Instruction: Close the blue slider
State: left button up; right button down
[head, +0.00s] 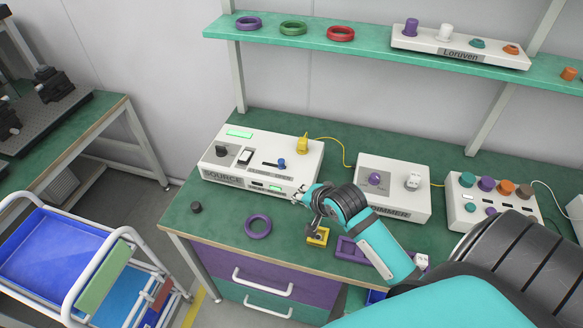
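The blue slider (281,162) is a small blue knob at the right end of a short dark slot on the white SOURCE box (225,160). The box stands at the left of the green workbench. My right gripper (304,212) is in front of the box's right front corner, apart from the slider and to its lower right. Its fingers look spread, with no object visible between them; the arm partly hides them. My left gripper is not in view.
A yellow block (317,237) lies just below my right gripper, beside a purple tray (351,249). A purple ring (258,226) and a black knob (196,207) lie on the bench front. A white DIMMER box (393,190) stands right of the SOURCE box. A shelf (370,55) runs above.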

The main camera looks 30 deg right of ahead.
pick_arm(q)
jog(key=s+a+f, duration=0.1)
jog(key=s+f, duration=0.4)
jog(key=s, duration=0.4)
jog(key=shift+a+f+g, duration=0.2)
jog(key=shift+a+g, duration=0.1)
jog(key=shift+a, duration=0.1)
pick_arm(e)
jog(key=w+d+r+m+t, duration=0.1)
jog(key=w+d+r+m, duration=0.1)
jog(key=w+d+m, duration=0.2)
jog(key=shift+w+d+r+m+t, duration=0.3)
jog(key=shift+w+d+r+m, duration=0.05)
jog(key=shift+w+m, duration=0.3)
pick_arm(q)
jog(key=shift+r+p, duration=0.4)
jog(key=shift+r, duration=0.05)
pick_arm(e)
send_near(269, 163)
jog(key=d+f, duration=0.3)
jog(key=shift+d+f, duration=0.3)
jog(key=shift+d, duration=0.05)
jog(key=w+a, duration=0.4)
jog(key=shift+w, duration=0.1)
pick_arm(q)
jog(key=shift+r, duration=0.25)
pick_arm(e)
jog(key=shift+d, duration=0.15)
